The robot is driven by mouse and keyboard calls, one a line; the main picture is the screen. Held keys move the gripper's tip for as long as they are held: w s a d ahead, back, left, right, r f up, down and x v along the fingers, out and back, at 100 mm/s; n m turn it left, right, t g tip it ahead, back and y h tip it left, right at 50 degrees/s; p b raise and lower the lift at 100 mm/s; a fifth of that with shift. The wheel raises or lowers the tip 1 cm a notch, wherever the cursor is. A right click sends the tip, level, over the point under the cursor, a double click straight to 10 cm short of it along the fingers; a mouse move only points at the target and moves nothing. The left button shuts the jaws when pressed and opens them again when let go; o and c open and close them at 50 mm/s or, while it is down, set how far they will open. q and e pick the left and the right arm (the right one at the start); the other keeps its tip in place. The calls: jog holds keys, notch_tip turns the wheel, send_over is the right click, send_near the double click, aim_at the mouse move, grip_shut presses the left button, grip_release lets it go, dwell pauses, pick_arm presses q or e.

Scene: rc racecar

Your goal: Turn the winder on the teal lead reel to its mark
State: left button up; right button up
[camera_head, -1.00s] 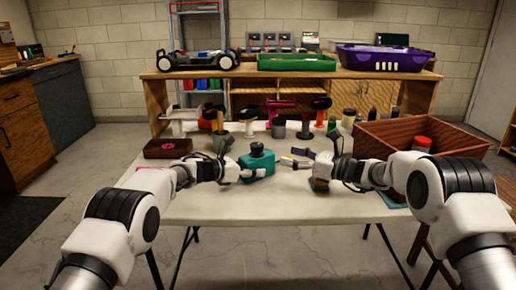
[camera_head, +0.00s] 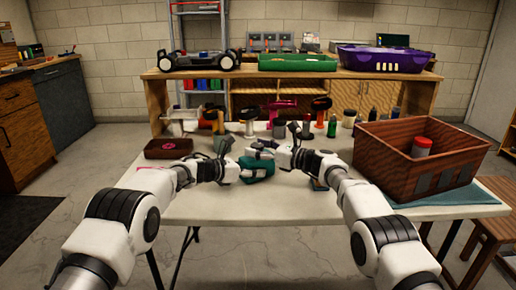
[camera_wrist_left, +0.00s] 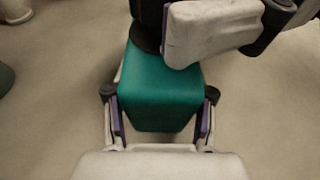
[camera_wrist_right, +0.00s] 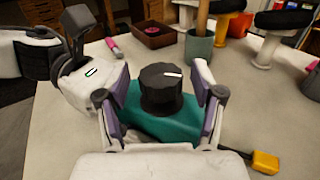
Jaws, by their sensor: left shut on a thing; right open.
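The teal lead reel (camera_head: 258,174) is a teal block above the white table in the head view, and it fills the middle of the left wrist view (camera_wrist_left: 162,88). My left gripper (camera_wrist_left: 162,118) is shut on its body. The black round winder (camera_wrist_right: 161,92) sits on top of the reel, with a white line on its upper face. My right gripper (camera_wrist_right: 162,85) is open, with one finger on each side of the winder. A gap shows between the fingers and the winder. The right gripper (camera_head: 268,153) hides the winder in the head view.
A brown crate (camera_head: 425,180) with a red-lidded jar stands at the right. A small dark red tray (camera_head: 168,148) is at the left back. Several stands and bottles line the back. A yellow-ended tool (camera_wrist_right: 265,162) lies near the right gripper.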

jog(key=shift+c, duration=0.3)
jog(key=c, duration=1.1)
jog(key=shift+w+a+r, duration=0.1)
jog(key=shift+a, duration=0.05)
jog(key=shift+m+t+h, duration=0.3)
jog(key=shift+m+t, duration=0.2)
jog(key=shift+t, duration=0.2)
jog(key=m+t+h, duration=0.4)
jog(key=shift+a+h, duration=0.1)
jog(key=shift+h, duration=0.2)
jog(key=shift+m+t+h, duration=0.6)
jog(key=shift+h, duration=0.4)
jog(key=o, duration=1.2)
jog(key=shift+c, duration=0.2)
